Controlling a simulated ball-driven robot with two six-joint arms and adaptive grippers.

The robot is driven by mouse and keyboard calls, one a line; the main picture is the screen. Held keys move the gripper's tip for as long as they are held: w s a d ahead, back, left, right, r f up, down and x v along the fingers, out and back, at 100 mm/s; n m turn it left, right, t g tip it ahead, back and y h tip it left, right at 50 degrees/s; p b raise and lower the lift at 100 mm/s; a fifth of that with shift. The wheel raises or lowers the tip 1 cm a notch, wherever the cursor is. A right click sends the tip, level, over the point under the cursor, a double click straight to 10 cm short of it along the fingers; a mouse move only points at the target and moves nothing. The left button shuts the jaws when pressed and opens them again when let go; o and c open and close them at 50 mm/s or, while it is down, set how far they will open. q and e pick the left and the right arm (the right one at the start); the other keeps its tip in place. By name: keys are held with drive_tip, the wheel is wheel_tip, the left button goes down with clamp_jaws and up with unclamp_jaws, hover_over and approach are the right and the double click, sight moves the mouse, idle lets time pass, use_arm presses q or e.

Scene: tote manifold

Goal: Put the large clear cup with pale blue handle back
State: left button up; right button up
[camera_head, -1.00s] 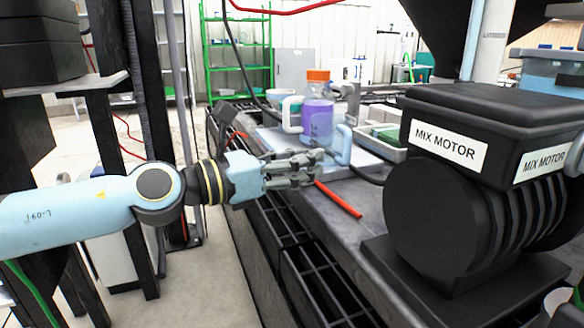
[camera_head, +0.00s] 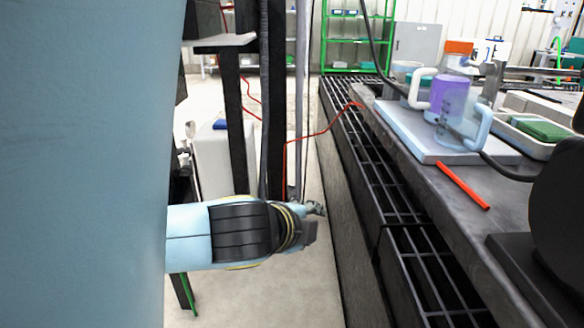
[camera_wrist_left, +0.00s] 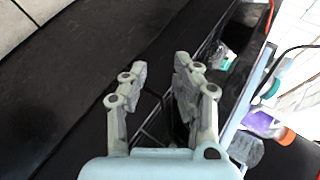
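A clear cup with a pale blue handle (camera_head: 457,130) stands upright on a pale board (camera_head: 399,132) on the bench, its handle towards the right. A bottle with purple liquid (camera_head: 437,90) and an orange cap stands just behind it, partly seen through it. A clear cup also shows at the lower right of the left wrist view (camera_wrist_left: 246,149), beside the purple bottle (camera_wrist_left: 262,124). My left gripper (camera_head: 316,214) is left of the bench and apart from the cup. In the left wrist view its fingers (camera_wrist_left: 158,78) are spread with nothing between them. My right gripper is not in view.
A pale handle (camera_head: 416,88) stands left of the bottle. A red stick (camera_head: 463,186) lies on the bench before the board. A tray with a green item (camera_head: 541,129) is at the right. A black grating (camera_head: 395,215) runs along the bench's left side. A black motor is at the right edge.

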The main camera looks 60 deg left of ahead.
use_arm(q)
drive_tip(key=s+d+f+n+g+h, duration=0.5)
drive_tip(key=s+d+f+n+g, duration=0.2)
drive_tip(key=s+d, duration=0.6)
wheel_tip(320, 180, down, 3)
drive_tip(key=shift+s+n, duration=0.4)
drive_tip(key=shift+n, duration=0.7)
